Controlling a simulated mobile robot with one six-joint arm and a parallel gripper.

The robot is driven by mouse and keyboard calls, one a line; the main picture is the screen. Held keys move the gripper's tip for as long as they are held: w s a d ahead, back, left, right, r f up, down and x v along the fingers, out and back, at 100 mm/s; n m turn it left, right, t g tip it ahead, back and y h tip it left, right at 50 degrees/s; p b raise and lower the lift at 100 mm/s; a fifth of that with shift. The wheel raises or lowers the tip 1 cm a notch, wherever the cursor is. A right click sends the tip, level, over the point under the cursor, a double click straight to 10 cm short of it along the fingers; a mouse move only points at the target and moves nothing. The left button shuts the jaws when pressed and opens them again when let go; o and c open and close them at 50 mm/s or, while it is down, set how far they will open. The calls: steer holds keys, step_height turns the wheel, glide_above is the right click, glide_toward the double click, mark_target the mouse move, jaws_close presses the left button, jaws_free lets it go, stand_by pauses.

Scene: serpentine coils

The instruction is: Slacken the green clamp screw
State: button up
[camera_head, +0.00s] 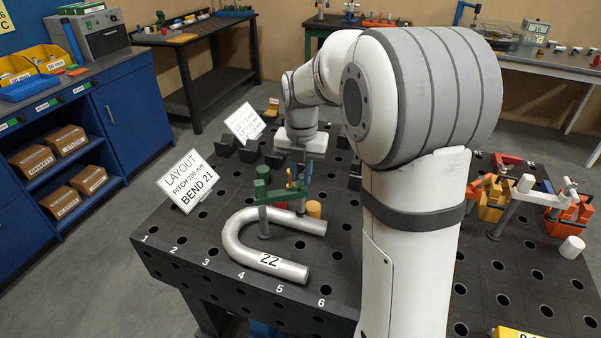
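The green clamp (277,194) stands over a silver U-shaped pipe (233,237) labelled 22 on the dark perforated table. It has a green upright part at its left end and a bar reaching right. Its screw appears to be at the right end of the bar, but small coloured parts there overlap and I cannot pick it out surely. My gripper (302,160) is at the end of my white arm, just behind and above the clamp. Its fingers are too small and partly hidden, so I cannot tell their opening or any contact.
A layout sign (186,181) reads pitch 200 mm, bend 21. Dark blocks (226,146) stand behind. Orange clamps (567,207) and a white cylinder (572,247) are at right. The front-left table surface is clear.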

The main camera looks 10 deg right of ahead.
mark_target(302, 177)
steer(key=o, duration=0.4)
step_height(302, 177, up, 8)
steer(key=shift+f, duration=0.15)
stand_by(0.3)
steer(key=shift+s, duration=0.1)
steer(key=shift+s+m, duration=0.3)
steer(key=shift+m, duration=0.2)
steer(key=s+f+m+t, duration=0.1)
steer(key=s+f+m, duration=0.2)
steer(key=s+m, duration=0.8)
steer(key=s+f+m+t, duration=0.1)
steer(key=s+f+m, duration=0.2)
steer(key=s+m, duration=0.8)
steer(key=m, duration=0.7)
steer(key=shift+f+m+t, duration=0.3)
steer(key=shift+f+t, duration=0.05)
steer(key=shift+t, duration=0.05)
